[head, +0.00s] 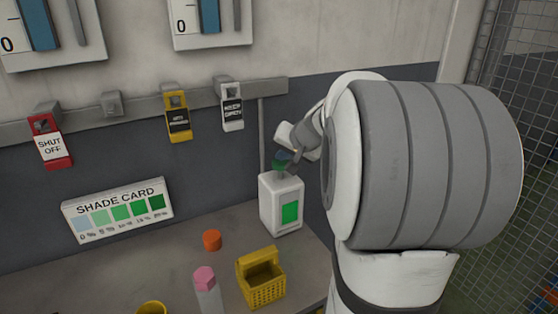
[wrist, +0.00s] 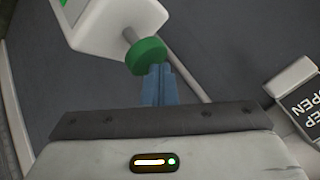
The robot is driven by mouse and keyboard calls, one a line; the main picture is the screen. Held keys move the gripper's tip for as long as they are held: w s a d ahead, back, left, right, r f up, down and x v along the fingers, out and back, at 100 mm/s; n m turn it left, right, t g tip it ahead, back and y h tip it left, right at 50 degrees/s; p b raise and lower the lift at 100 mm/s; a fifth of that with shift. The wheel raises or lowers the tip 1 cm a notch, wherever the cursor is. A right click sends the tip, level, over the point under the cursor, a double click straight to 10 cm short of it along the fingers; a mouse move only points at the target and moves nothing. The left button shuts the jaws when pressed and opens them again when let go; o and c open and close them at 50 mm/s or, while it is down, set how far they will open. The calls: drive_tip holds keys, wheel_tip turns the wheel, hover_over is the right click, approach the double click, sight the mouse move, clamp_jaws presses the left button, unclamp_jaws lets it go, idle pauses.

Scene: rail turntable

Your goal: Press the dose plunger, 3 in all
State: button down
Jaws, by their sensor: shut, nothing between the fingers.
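The dose dispenser (head: 281,203) is a white box with a green panel, standing at the back right of the bench. Its green plunger (head: 280,163) sits on a grey stem on top. In the wrist view the green plunger (wrist: 146,56) shows large, with the white dispenser body (wrist: 100,22) behind it. My gripper (head: 294,156) is over the plunger, its shut blue-grey fingers (wrist: 157,84) at the plunger's top. I cannot tell whether they touch it. The stem shows between plunger and body. My arm hides the area to the right.
A shade card (head: 118,211) leans at the back of the bench. A yellow basket (head: 262,279), an orange cap (head: 212,240) and a pink-topped bottle (head: 205,288) stand in front. Tags hang on the wall rail (head: 140,116). A wire mesh (head: 515,75) is at the right.

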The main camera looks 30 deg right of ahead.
sight(283, 163)
drive_tip(key=shift+f+b, duration=0.65)
idle(0.4)
drive_tip(key=shift+r, duration=0.15)
idle(0.3)
drive_tip(key=shift+r+p, duration=0.95)
drive_tip(key=shift+r, duration=0.65)
wheel_tip(283, 163, up, 5)
drive_tip(key=p, duration=0.3)
idle(1.9)
